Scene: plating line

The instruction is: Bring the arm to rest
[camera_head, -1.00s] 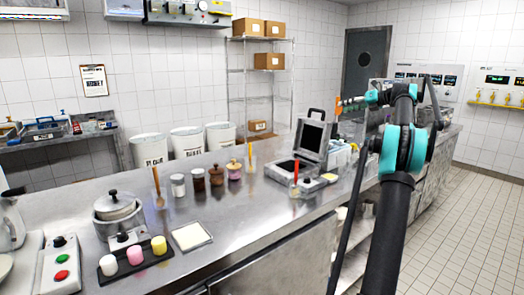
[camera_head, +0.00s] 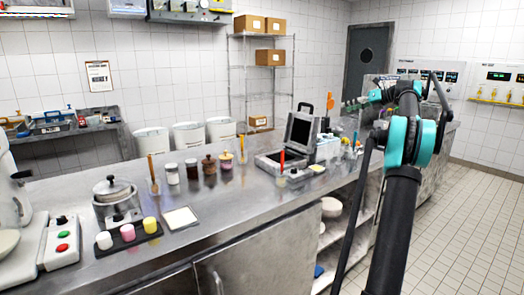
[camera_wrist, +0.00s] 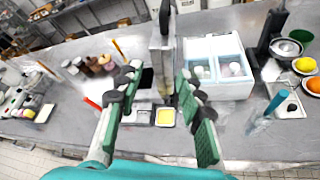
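My gripper (camera_wrist: 157,92) shows in the wrist view with its two green-padded fingers spread apart. I see nothing held between them. Beyond and below the fingers lies the steel counter (camera_wrist: 65,115), with a small yellow-filled tray (camera_wrist: 165,117) showing in the gap. In the head view my arm stands at the right, bent, with its end reaching left over the far part of the counter (camera_head: 240,208). The finger details are too small to tell there.
An open case (camera_head: 302,132) stands near the arm's end. Several jars (camera_head: 209,165), a pot (camera_head: 113,190) and a tray of coloured cups (camera_head: 128,238) stand farther left. In the wrist view, a white two-part bin (camera_wrist: 217,85) is right of the fingers. The tiled floor (camera_head: 468,220) is clear.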

